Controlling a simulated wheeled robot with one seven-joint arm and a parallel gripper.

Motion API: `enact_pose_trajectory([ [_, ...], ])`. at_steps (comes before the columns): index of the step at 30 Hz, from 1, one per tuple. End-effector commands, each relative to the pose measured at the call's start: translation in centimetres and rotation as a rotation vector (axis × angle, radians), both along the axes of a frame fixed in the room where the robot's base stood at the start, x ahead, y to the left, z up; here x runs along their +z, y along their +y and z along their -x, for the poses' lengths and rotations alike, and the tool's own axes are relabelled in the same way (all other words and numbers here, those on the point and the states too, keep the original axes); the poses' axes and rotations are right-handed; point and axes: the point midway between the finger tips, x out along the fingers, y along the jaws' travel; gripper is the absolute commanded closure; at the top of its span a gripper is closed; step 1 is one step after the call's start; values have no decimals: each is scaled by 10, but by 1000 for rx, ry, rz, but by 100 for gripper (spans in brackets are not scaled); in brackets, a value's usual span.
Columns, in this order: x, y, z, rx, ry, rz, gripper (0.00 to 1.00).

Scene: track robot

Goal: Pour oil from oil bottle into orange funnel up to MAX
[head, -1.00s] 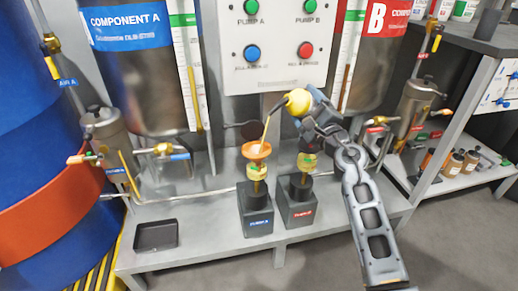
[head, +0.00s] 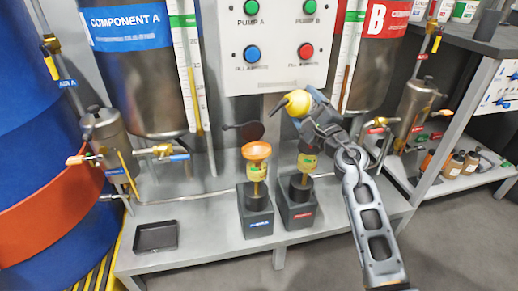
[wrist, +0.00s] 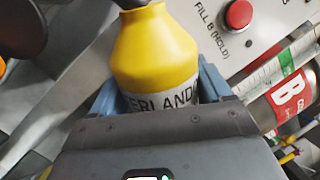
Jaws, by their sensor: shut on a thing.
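The oil bottle is yellow with a dark spout (head: 298,103). In the head view it is tilted, its spout toward the left, above and to the right of the orange funnel (head: 257,150). My gripper (head: 310,112) is shut on it. In the wrist view the bottle (wrist: 155,55) sits between the blue fingers (wrist: 160,100), its lettered label partly hidden by the gripper. The funnel stands upright on the pump A cup (head: 257,172). No stream shows between spout and funnel. The oil level and MAX mark are too small to read.
The pump B block (head: 298,205) stands right of the pump A block (head: 257,215). A control panel (head: 272,45) is behind the bottle. A dark disc (head: 248,131) is behind the funnel. A black tray (head: 156,236) lies on the bench at left, with bare bench around it.

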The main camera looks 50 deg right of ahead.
Motion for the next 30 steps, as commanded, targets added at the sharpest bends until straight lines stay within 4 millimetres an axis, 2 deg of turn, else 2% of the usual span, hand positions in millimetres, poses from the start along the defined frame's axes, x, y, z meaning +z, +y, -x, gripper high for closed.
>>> enact_pose_trajectory([
  [5,4,0,0,-1,-12,-42,72],
  [6,-10,1,0,-1,-42,-160,72],
  [7,-8,1,0,-1,-61,-202,72],
  [9,-4,2,-1,0,-73,-230,72],
  [13,-9,2,-1,-2,-80,-247,72],
  [20,1,4,-1,0,-98,-308,72],
  [30,6,2,-1,-1,-162,-513,72],
])
